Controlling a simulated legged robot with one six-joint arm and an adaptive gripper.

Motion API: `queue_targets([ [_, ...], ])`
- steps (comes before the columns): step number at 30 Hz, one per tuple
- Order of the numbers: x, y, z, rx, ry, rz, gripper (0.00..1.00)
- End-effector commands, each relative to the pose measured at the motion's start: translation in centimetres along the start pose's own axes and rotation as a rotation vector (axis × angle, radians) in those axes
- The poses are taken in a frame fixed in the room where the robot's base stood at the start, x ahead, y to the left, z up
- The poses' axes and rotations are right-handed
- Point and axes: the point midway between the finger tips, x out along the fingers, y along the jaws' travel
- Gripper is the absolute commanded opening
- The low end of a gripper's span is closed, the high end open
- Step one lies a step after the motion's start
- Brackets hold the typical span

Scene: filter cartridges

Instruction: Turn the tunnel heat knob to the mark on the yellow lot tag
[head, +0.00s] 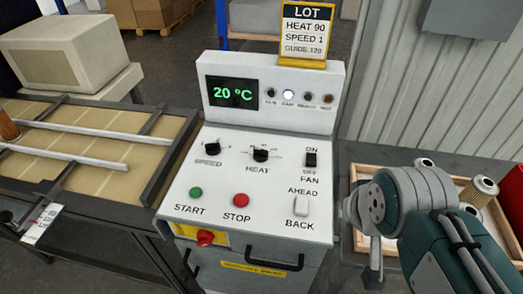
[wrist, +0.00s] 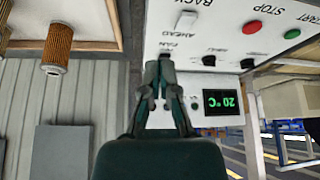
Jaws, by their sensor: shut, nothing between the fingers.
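The yellow lot tag (head: 304,37) stands on top of the control panel and reads heat 90, speed 1, guide 120. The black heat knob (head: 260,154) is on the sloped white panel (head: 222,180), right of the speed knob (head: 212,147). The green display (head: 232,93) shows 20 °C. In the upside-down wrist view, my gripper (wrist: 160,60) is shut and empty, its fingers in front of the panel near the fan label. The heat knob (wrist: 208,60) lies to the right of the fingers there, apart from them. In the head view my arm is at the right; its fingertips are not clear.
The panel also holds the fan switch (head: 311,160), ahead/back switch (head: 301,206), green start button (head: 196,192), red stop button (head: 241,200) and a lower red knob (head: 205,238). A wooden tray (head: 372,170) with filter cartridges (head: 478,191) is at right, a conveyor (head: 80,220) at left.

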Motion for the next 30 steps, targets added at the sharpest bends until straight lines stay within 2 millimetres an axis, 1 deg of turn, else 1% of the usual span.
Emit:
queue_targets([
  [9, 0.0, 0.0, 0.0, 0.000, 0.000, 0.000, 0.00],
  [11, 0.0, 0.0, 0.0, -0.001, 0.000, 0.000, 0.27],
  [12, 0.0, 0.0, -0.2, -0.006, -0.002, -0.001, 0.45],
  [13, -0.1, -0.1, -0.4, -0.013, -0.005, -0.002, 0.51],
  [17, -0.1, -0.5, -2.1, -0.074, -0.034, -0.010, 0.51],
  [23, 0.0, -1.5, -6.0, -0.216, -0.091, -0.030, 0.51],
  [30, 1.0, -3.0, -10.5, -0.387, -0.158, -0.061, 0.51],
])
